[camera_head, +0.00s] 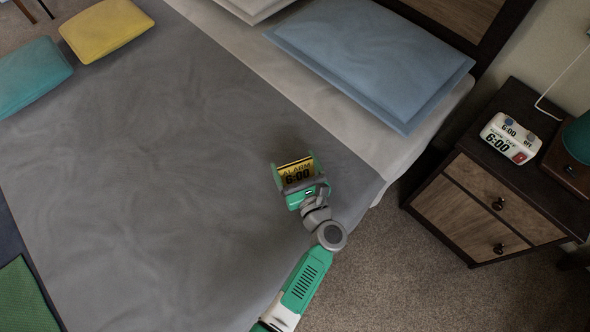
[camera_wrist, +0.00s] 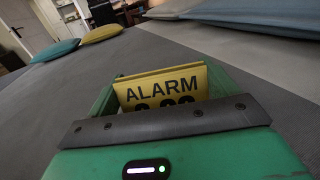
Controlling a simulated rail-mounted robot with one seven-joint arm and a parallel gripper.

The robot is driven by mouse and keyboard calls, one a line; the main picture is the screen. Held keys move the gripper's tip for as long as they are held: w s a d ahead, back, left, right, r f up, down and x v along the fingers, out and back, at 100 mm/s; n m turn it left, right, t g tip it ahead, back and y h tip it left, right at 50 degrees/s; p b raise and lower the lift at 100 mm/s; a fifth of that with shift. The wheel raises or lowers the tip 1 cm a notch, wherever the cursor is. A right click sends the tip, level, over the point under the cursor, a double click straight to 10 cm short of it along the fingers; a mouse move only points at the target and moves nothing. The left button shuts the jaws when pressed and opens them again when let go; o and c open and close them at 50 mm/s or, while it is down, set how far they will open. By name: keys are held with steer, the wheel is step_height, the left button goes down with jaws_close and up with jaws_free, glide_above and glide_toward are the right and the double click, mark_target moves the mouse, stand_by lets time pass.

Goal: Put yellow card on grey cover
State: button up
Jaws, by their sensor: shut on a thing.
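The grey cover (camera_head: 130,190) lies spread over the bed. The card is over the cover's right part, near its edge with the pale sheet. I cannot tell whether the card touches the cover.
A blue pillow (camera_head: 370,55) lies at the head of the bed. Yellow (camera_head: 105,30) and teal (camera_head: 33,76) cushions lie at the upper left. A nightstand (camera_head: 490,190) at the right holds a white alarm clock (camera_head: 510,138). The middle of the cover is clear.

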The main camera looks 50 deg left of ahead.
mark_target(298, 177)
step_height(298, 177, down, 3)
steer(key=shift+f+b, duration=0.1)
steer(key=shift+b, duration=0.6)
steer(key=shift+r, duration=0.25)
steer(key=shift+f, duration=0.1)
steer(key=o, duration=0.6)
steer(key=shift+c, duration=0.2)
steer(key=shift+r+p, duration=0.3)
steer(key=shift+p, duration=0.05)
steer(key=p+v, duration=0.2)
steer(key=v, duration=0.4)
steer(key=p+v, duration=0.2)
steer(key=v, duration=0.4)
steer(key=shift+d+f, duration=0.1)
steer(key=shift+f, duration=0.15)
